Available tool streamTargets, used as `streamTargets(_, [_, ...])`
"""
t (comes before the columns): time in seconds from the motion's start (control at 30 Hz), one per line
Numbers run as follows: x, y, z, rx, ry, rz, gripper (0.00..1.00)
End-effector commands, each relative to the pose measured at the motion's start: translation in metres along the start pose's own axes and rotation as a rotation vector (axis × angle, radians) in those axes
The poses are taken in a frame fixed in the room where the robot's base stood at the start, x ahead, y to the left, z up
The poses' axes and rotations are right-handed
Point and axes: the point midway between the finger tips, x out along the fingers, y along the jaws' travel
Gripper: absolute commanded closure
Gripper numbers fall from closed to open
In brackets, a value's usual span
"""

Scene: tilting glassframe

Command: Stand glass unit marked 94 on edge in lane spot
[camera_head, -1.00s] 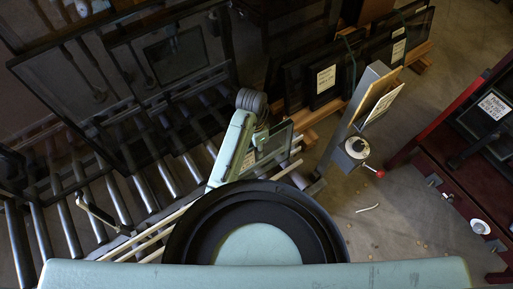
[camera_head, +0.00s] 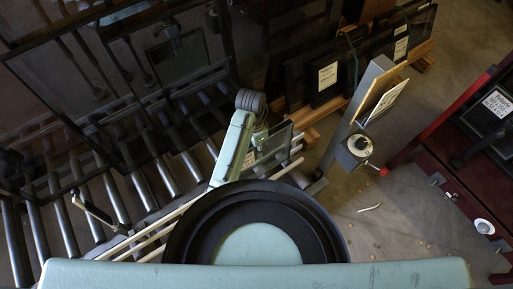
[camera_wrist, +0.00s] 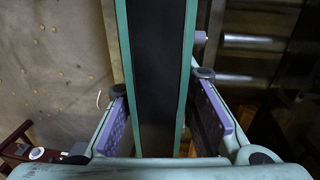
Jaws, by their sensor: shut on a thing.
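A glass unit stands edge-on between the fingers of my gripper (camera_wrist: 165,118) in the wrist view. Its edge (camera_wrist: 158,60) shows two teal glass borders with a dark band between. The purple pads flank it, and the gripper is shut on it. In the head view a small dark pane (camera_head: 272,142) with a pale label is partly hidden behind my arm; it looks like the same unit. I cannot read the number 94. The gripper's fingers are hidden in the head view. The lane spot cannot be made out.
A roller table (camera_head: 140,185) with large dark framed panes lies at left. Labelled dark units (camera_head: 328,78) lean on a wooden rack at top centre. A grey post (camera_head: 372,92) with a dial stands right of my arm. A red frame (camera_head: 432,150) is at far right.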

Motion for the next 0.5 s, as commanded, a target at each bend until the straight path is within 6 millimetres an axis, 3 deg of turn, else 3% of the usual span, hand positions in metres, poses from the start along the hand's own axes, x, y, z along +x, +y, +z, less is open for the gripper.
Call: streamTargets(0.5, [0.041, -0.009, 0.0, -0.001, 0.002, -0.002, 1.0])
